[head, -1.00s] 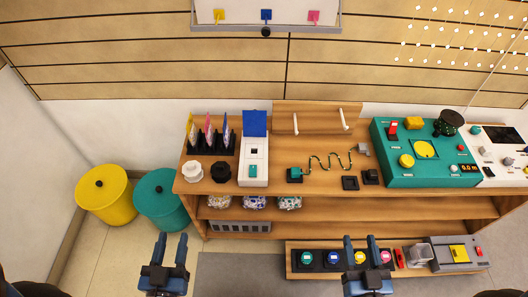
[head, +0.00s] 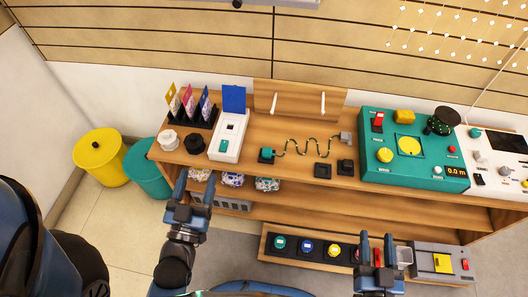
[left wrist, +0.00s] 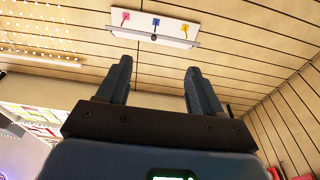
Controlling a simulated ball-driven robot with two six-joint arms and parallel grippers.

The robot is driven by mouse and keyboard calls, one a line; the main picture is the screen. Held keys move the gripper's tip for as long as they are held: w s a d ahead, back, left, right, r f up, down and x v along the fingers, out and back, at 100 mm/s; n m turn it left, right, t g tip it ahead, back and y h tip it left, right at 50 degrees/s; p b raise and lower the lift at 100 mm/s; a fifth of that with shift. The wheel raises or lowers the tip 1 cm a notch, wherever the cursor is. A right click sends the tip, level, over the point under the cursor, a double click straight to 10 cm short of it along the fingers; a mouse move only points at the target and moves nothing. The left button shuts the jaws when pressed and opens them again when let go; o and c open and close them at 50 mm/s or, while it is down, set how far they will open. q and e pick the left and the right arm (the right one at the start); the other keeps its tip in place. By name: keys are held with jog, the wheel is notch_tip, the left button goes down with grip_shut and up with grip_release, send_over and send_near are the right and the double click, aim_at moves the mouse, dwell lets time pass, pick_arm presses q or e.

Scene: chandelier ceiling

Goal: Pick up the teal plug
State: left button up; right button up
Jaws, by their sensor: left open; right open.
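A small teal block (head: 267,154), which looks like the plug, sits on a black base at the left end of a wavy green-and-black wire (head: 305,147) on the shelf top. Another teal piece (head: 224,146) is set in a white box with a blue lid. My left gripper (head: 194,190) is open and empty, in front of the shelf unit and left of the teal block. My right gripper (head: 377,238) is open and empty in front of the lower bench at the right.
Black and white knobs (head: 194,143) stand near the shelf's left end. Two black square blocks (head: 323,170) lie right of the teal block. A teal console (head: 411,173) stands further right. Yellow (head: 100,160) and teal (head: 146,172) bins stand on the floor at left.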

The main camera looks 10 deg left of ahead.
pick_arm(q)
jog(key=w+d+f+n+g+h+b, duration=0.1)
jog(key=w+d+f+n+g+b, duration=0.2)
jog(key=w, duration=1.6)
jog(key=w+d+f+n+g+h+b, duration=0.15)
jog(key=w+n+b, duration=0.35)
jog(key=w, duration=1.3)
jog(key=n+g+h, duration=0.2)
jog(key=n+g, duration=0.7)
jog(key=g, duration=0.7)
send_near(267, 150)
jog(key=shift+n+t, duration=0.25)
jog(key=shift+n, duration=0.25)
jog(key=shift+s+b+x, duration=0.15)
jog(key=shift+b+x, duration=1.15)
jog(key=shift+x, duration=0.9)
jog(key=shift+s+b+x, duration=0.15)
jog(key=shift+b+x, duration=1.1)
jog(key=shift+x, duration=0.95)
